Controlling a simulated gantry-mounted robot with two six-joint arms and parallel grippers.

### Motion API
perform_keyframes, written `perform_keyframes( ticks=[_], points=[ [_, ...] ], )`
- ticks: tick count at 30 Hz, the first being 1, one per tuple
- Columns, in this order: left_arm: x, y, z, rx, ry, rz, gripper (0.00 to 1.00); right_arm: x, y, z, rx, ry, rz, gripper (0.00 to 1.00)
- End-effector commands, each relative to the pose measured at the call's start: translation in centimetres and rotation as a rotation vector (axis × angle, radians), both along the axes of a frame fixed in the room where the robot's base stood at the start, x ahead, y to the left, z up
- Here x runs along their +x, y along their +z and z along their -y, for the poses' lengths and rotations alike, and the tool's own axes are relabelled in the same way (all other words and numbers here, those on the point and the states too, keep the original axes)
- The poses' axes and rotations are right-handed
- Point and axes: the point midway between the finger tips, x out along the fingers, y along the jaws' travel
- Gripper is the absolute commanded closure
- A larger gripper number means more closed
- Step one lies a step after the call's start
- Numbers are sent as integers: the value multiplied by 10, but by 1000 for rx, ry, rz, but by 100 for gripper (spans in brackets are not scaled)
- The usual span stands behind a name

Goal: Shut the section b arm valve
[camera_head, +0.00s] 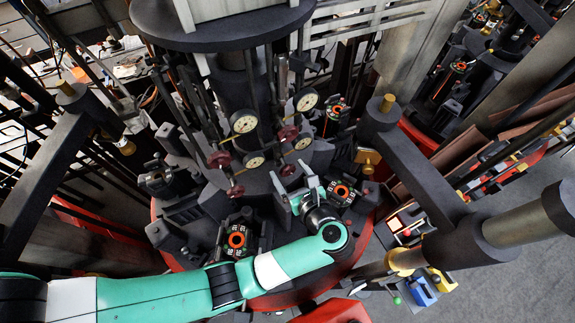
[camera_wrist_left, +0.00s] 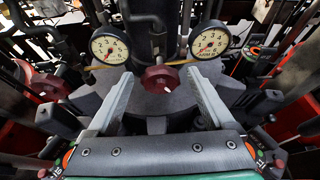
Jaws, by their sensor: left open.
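Dark red valve handwheels sit on the central column among the gauges; I cannot tell which is labelled section b. In the head view one handwheel (camera_head: 287,169) is just above my left gripper (camera_head: 292,181). In the left wrist view a handwheel (camera_wrist_left: 161,79) with a small white mark lies between the fingertips of my left gripper (camera_wrist_left: 160,74), seemingly beyond them. The fingers are open and hold nothing. Another handwheel (camera_wrist_left: 42,84) is at the left of the wrist view. Other handwheels are at left (camera_head: 219,160) and lower left (camera_head: 236,191) in the head view. My right gripper is not seen.
White dial gauges flank the near valve at left (camera_wrist_left: 109,48) and right (camera_wrist_left: 209,41). Several gauges (camera_head: 243,122) crowd the column. Round orange-ringed parts (camera_head: 237,239) sit on the base. Heavy dark machine arms (camera_head: 420,180) stand around; there is little free room.

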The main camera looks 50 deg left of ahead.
Motion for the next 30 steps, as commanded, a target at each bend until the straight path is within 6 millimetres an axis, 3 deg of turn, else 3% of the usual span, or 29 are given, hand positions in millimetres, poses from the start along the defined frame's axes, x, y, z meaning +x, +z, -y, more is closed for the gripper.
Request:
perform_keyframes(
  ticks=[4, 12, 26, 30],
  points=[
    [4, -5, -12, -1, 1, -1, 14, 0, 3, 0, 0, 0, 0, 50],
    [5, -6, -14, -1, -1, 0, 14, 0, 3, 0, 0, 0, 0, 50],
    [4, -6, -14, 0, 0, 1, 96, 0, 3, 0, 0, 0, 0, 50],
    [4, -6, -14, 0, 1, -1, 99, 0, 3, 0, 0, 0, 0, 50]
  ],
)
